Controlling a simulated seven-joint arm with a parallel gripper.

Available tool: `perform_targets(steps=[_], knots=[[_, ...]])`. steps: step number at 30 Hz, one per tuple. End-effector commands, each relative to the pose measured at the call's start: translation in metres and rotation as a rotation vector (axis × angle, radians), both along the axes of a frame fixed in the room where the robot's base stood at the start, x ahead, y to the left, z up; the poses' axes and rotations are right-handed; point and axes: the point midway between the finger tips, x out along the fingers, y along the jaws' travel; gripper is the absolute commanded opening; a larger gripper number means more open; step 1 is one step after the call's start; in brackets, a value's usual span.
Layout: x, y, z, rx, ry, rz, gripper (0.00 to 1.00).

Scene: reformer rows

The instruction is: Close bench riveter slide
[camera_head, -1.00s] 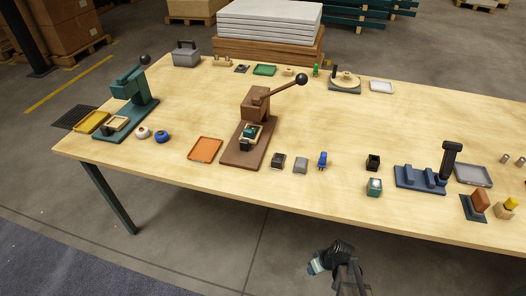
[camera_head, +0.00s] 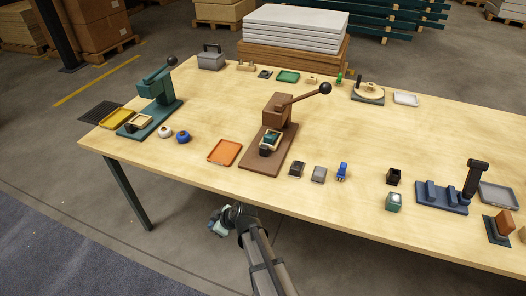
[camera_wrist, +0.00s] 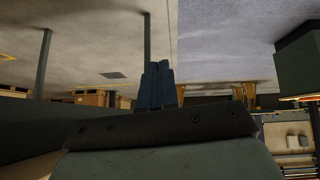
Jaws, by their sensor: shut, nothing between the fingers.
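Two lever presses stand on the wooden table; I cannot tell which is the bench riveter. The brown press (camera_head: 278,108) is mid-table, its ball-ended lever up to the right. On its base sits a small teal-and-cream slide (camera_head: 271,137) with a black knob at its front. The teal press (camera_head: 156,88) at the left has a cream-topped slide (camera_head: 142,119) with a dark front piece. How far either slide stands out is too small to tell. My gripper (camera_head: 216,222) is shut and empty, low in front of the table edge, apart from both presses. Its fingers (camera_wrist: 158,84) show in the wrist view.
An orange tray (camera_head: 224,153) lies left of the brown press, small dark and grey blocks (camera_head: 319,174) to its right. White and blue round items (camera_head: 182,136) lie by the teal press. A blue fixture (camera_head: 441,196) stands right. The table's front edge lies between my gripper and the presses.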

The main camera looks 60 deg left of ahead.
Motion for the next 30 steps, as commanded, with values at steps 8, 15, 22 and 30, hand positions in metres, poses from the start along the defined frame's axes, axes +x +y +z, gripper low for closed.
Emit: perform_targets(steps=[8,15,22,30], knots=[[-0.09,0.031,0.046,0.119,-0.012,0.157,0.0],[-0.13,0.046,0.088,0.192,-0.037,0.232,0.0],[-0.114,0.056,0.123,0.214,-0.083,0.222,0.0],[-0.029,0.061,0.167,0.188,-0.176,0.106,0.0]])
